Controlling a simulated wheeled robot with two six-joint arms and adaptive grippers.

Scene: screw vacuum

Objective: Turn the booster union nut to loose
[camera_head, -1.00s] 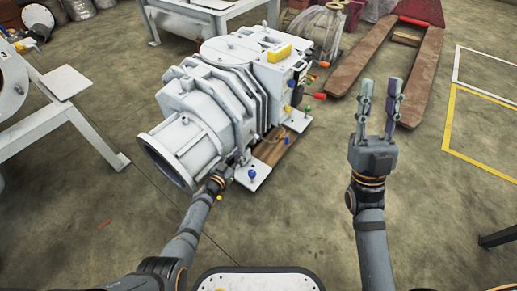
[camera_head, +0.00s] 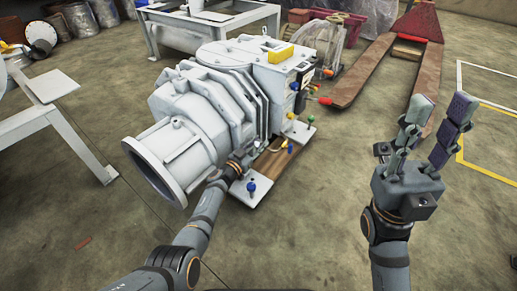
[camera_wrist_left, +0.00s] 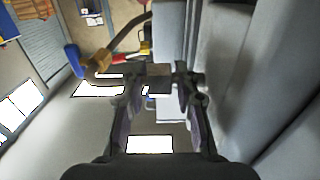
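The vacuum machine (camera_head: 205,115), a big grey ribbed unit with a round flange, stands in the middle of the head view. My left gripper (camera_head: 245,155) is low at its near right side, its fingertips mostly hidden there. In the left wrist view, the two fingers (camera_wrist_left: 158,98) are apart, with a small dark grey block (camera_wrist_left: 158,78) between their tips. I cannot tell whether they grip it or whether it is the booster union nut. A curved brownish pipe with a brass end (camera_wrist_left: 97,65) is just beyond. My right gripper (camera_head: 435,135) is open and empty, pointing up.
Blue (camera_head: 251,187) and green (camera_head: 311,118) knobs and a yellow block (camera_head: 280,53) are on the machine. A pallet jack (camera_head: 385,75) lies behind my right gripper. A white table (camera_head: 225,22) stands behind. The floor between my arms is clear.

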